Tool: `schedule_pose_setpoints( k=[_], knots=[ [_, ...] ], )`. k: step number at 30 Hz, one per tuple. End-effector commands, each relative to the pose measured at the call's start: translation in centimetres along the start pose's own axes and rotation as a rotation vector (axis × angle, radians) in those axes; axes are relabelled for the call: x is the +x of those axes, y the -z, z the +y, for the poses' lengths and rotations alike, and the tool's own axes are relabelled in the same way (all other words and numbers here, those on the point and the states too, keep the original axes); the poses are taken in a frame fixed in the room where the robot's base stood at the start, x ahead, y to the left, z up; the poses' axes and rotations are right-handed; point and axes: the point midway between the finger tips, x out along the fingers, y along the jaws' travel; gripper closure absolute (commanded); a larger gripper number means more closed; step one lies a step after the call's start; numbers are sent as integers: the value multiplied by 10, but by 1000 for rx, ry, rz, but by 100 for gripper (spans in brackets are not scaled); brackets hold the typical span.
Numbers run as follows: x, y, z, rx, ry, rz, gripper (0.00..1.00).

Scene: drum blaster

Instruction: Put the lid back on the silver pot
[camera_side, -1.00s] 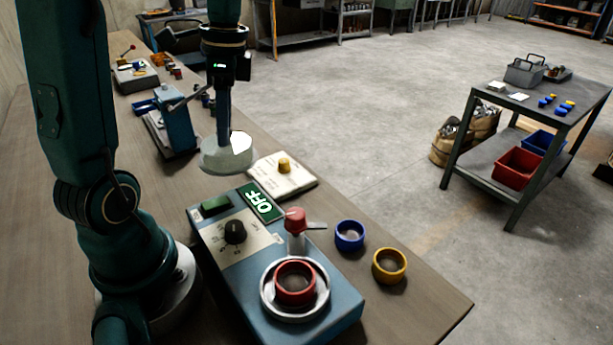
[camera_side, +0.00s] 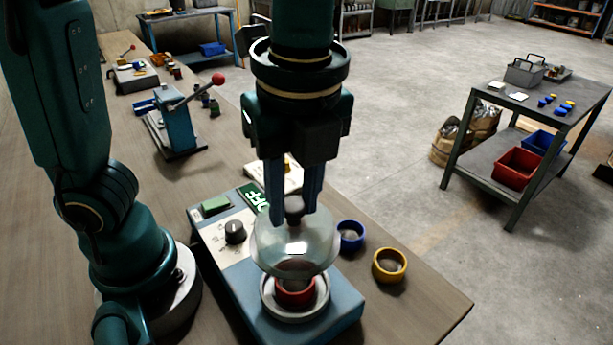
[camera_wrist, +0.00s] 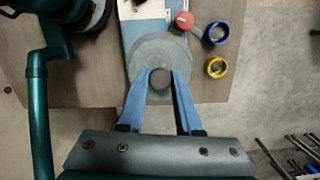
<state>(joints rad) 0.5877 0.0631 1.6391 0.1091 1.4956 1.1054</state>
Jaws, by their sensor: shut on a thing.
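The lid (camera_side: 296,247) is a clear, glassy dome with a dark knob. My gripper (camera_side: 297,208) is shut on the knob, which also shows between the fingers in the wrist view (camera_wrist: 160,82). The lid hangs over the silver pot (camera_side: 294,312), a round silver bowl set in the blue machine (camera_side: 239,290). A red ring (camera_side: 295,293) sits inside the pot and shows below the lid. The lid appears a little above the pot; the exact gap is hard to tell. In the wrist view the lid (camera_wrist: 148,52) hides the pot.
A blue ring (camera_side: 350,237) and a yellow ring (camera_side: 389,266) lie right of the machine. A press with a red-tipped lever (camera_side: 180,128) stands farther back. The table's front right is clear.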

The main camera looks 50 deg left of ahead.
Motion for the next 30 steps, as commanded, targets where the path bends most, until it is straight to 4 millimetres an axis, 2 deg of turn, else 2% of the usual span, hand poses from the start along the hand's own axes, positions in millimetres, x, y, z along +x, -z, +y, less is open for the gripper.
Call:
schedule_pose_setpoints(
  k=[3,8,24,30],
  knots=[
    [-2,10,6,50,9,1,100],
    [2,13,8,66,9,0,100],
    [48,18,8,64,7,-1,100],
    [58,19,7,63,9,0,100]
  ],
)
